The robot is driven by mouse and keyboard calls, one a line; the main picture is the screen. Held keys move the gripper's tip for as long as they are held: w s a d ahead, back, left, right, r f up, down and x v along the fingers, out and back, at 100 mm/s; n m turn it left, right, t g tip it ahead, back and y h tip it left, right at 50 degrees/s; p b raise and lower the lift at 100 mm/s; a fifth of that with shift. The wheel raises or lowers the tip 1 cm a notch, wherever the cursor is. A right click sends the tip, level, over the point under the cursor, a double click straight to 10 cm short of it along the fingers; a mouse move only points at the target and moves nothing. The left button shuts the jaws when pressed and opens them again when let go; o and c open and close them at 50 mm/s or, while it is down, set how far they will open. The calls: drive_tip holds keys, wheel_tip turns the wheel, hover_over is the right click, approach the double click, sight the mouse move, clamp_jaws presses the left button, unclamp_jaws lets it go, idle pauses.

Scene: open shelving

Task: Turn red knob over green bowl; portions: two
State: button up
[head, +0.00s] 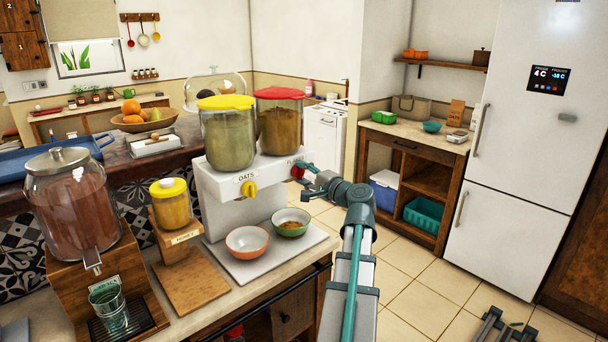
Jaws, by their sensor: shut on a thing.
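The cereal dispenser has two clear canisters on a white body. The right canister (280,122) has a red lid and brown contents. The red knob (297,173) sits under it on the dispenser's front, partly covered by my gripper (302,171). My gripper is shut on the red knob. The green bowl (291,223) stands upright below the red knob, with some brown contents in it. The knob's exact angle is hard to tell.
A yellow knob (249,189) is under the left canister (228,133), above an orange bowl (247,242) that looks empty. Both bowls stand on a pale tray (265,262). A honey jar (171,204) and a drink dispenser (73,205) stand to the left.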

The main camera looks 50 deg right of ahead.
drive_tip(key=o, duration=1.1)
drive_tip(key=v, duration=1.2)
